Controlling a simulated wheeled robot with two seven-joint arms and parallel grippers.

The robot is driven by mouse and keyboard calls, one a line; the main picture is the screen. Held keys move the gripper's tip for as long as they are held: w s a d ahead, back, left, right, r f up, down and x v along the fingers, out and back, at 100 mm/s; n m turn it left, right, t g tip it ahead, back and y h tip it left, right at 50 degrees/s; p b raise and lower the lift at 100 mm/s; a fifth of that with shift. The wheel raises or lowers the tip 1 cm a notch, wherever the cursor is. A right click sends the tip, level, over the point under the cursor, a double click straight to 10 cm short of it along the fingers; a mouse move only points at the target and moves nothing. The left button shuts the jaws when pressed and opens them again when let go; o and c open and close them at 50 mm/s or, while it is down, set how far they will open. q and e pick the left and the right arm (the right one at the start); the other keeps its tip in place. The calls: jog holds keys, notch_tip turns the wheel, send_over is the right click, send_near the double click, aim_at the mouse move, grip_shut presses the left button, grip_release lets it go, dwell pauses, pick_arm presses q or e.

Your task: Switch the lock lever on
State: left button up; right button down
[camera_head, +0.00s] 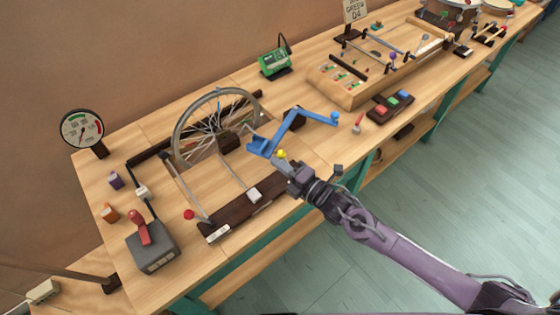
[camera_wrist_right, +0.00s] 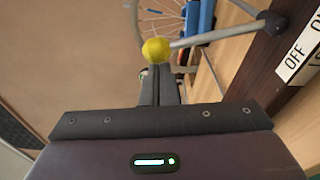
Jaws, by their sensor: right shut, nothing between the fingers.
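The lock lever looks to be the grey rod with a yellow ball knob (camera_head: 282,154), close to the blue crank on the wheel stand. In the right wrist view the yellow knob (camera_wrist_right: 156,50) stands at the end of my fingertips, its rod (camera_wrist_right: 215,36) running off to the right. A white label (camera_wrist_right: 296,62) there reads OFF, with a second label cut off at the edge. My right gripper (camera_head: 286,168) is shut and empty, right at the knob; I cannot tell whether it touches. It also shows in the wrist view (camera_wrist_right: 160,72). My left gripper is not in view.
A spoked wheel (camera_head: 177,138) and a blue crank (camera_head: 292,122) stand just beyond the gripper. A grey box with a red lever (camera_head: 150,250) is at the front left. A button panel (camera_head: 390,107) lies to the right. Bare bench top (camera_head: 335,150) lies right of the stand.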

aim_at(285, 153)
dwell(0.4)
jog(key=shift+w+d+r+m, duration=0.15)
jog(key=shift+w+d+m, duration=0.05)
jog(key=shift+m, duration=0.2)
jog(key=shift+w+d, duration=0.1)
jog(key=shift+w+d+r+m+b, duration=0.15)
jog(key=shift+d+r+m+b, duration=0.1)
jog(key=shift+m+b, duration=0.15)
jog(key=shift+w+d+r+m+b, duration=0.15)
jog(key=shift+w+d+m+b, duration=0.35)
jog(key=shift+d+m, duration=0.4)
jog(key=shift+w+d+r+m+t+b, duration=0.1)
jog(key=shift+w+d+m+t+b, duration=0.15)
jog(key=shift+w+d+m+b, duration=0.55)
jog(key=shift+w+d+r+m+t+b, duration=0.1)
jog(key=shift+w+d+m+t+b, duration=0.3)
jog(key=shift+d+m, duration=0.6)
jog(key=shift+w, duration=0.25)
